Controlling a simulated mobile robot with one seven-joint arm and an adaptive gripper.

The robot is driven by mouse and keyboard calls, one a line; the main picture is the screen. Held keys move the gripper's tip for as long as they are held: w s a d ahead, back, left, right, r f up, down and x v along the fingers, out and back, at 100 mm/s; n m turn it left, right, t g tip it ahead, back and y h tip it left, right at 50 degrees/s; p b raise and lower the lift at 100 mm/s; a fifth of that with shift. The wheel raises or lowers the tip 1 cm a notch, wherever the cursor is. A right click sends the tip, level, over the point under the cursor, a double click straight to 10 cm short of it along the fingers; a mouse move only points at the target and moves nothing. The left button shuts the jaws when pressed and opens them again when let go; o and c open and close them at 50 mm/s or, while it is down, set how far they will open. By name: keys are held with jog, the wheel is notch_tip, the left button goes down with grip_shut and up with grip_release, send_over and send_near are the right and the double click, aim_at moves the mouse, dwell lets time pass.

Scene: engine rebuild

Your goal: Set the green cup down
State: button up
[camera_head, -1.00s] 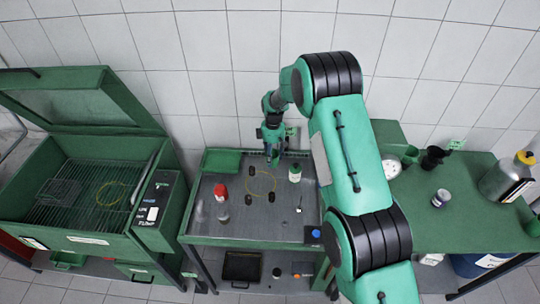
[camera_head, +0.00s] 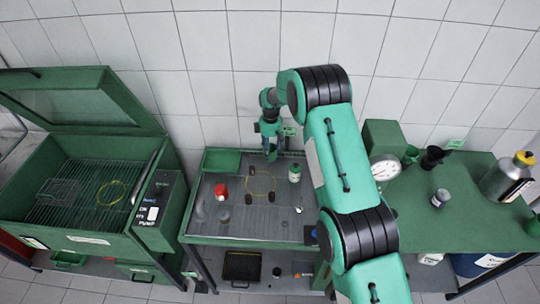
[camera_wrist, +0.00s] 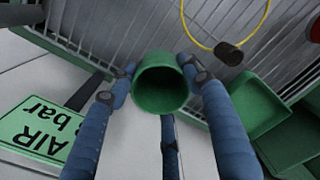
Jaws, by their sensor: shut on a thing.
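The gap between the cup's bottom and any surface is hidden.
A green tray (camera_head: 222,161) lies left of my gripper. A yellow ring (camera_head: 261,177) with black pieces around it, a red-capped item (camera_head: 221,191) and a white-green bottle (camera_head: 294,173) stand nearby. The bench's front is mostly clear. A wash cabinet (camera_head: 90,200) stands left.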

jog(key=shift+f, duration=1.55)
jog(key=shift+f, duration=0.1)
jog(key=o, duration=1.1)
jog(key=r, duration=1.2)
jog(key=shift+w+r, duration=0.1)
jog(key=shift+w, duration=0.1)
